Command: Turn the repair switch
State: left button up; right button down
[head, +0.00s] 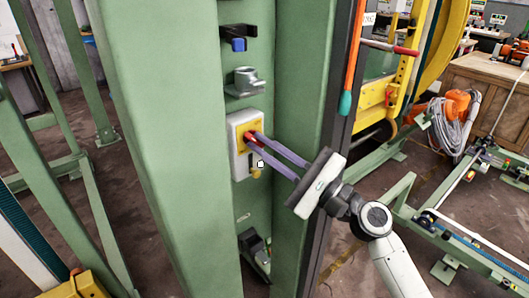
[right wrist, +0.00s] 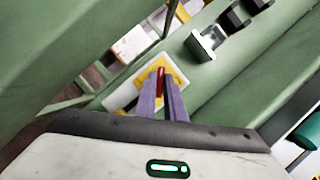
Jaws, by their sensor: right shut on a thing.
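The repair switch is a white box with a yellow plate (head: 239,128) and a red knob (head: 249,136), mounted on the green column. My right gripper (head: 254,138) reaches in from the right, and its two purple fingers are shut on the red knob. In the right wrist view the red knob (right wrist: 160,80) shows between the fingertips, in front of the yellow plate (right wrist: 178,77). The fingers hide part of the knob, and I cannot tell its exact angle. My left gripper is not in view.
Above the switch sit a grey metal bracket (head: 245,82) and a black-and-blue part (head: 237,38). The column's green side walls (head: 165,120) flank the switch closely.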

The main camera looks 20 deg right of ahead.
jog(key=n+g, duration=0.1)
jog(key=n, duration=0.1)
jog(key=n+g, duration=0.1)
jog(key=n, duration=0.2)
jog(key=shift+r+n+y, duration=0.1)
jog(key=shift+n+y, duration=0.2)
jog(key=n+g+p, duration=0.1)
jog(key=n, duration=0.2)
jog(key=shift+r, duration=0.15)
jog(key=shift+n+g+h+p, duration=0.3)
jog(key=shift+n+g+h, duration=0.15)
jog(key=shift+n, duration=0.45)
jog(key=c, duration=1.8)
grip_release()
jog(key=shift+c, duration=0.2)
jog(key=shift+d, duration=0.1)
